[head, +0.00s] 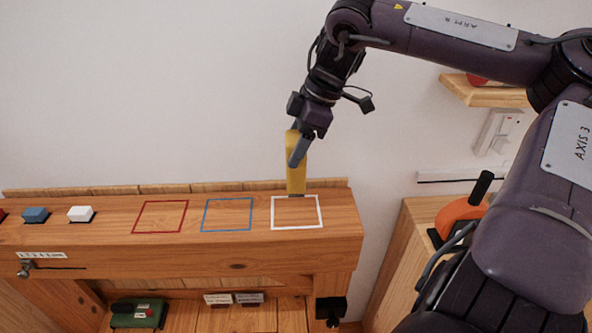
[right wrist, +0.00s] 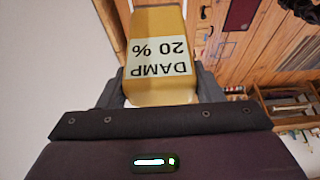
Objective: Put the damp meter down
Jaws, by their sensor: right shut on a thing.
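The damp meter (head: 296,174) is a yellow, upright block-shaped tool. My right gripper (head: 298,149) is shut on its upper part. Its lower end is at the white square outline (head: 297,226) on the timber beam, near the outline's back edge; I cannot tell whether it touches the wood. In the right wrist view the damp meter (right wrist: 160,60) sits between the fingers, with a label reading "DAMP 20 %" upside down. My left gripper is not in view.
A blue outline (head: 227,228) and a red outline (head: 160,216) lie bare on the beam (head: 110,212). A green device (head: 139,313) sits below. An orange tool (head: 460,214) stands at right.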

